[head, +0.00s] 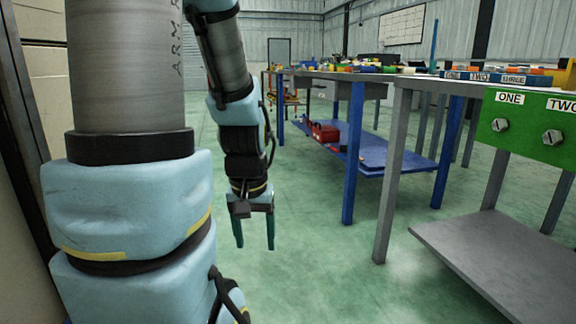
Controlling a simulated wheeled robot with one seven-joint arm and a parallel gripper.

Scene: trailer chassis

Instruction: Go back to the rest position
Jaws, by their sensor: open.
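My gripper (255,240) hangs at the end of my arm, left of the picture's middle, with its fingers pointing down. The two teal fingers are apart, with nothing between them. Green floor shows behind and below them. My large grey and light blue arm links fill the left side of the head view, and the lower part of the arm runs out of the frame.
Right stands a grey-legged table with a green panel (530,128) labelled ONE and TWO, bearing bolts, above a grey lower shelf (500,262). Behind it, a blue-legged workbench has a blue shelf (385,160) and red box (325,132). Green floor (310,255) is clear between.

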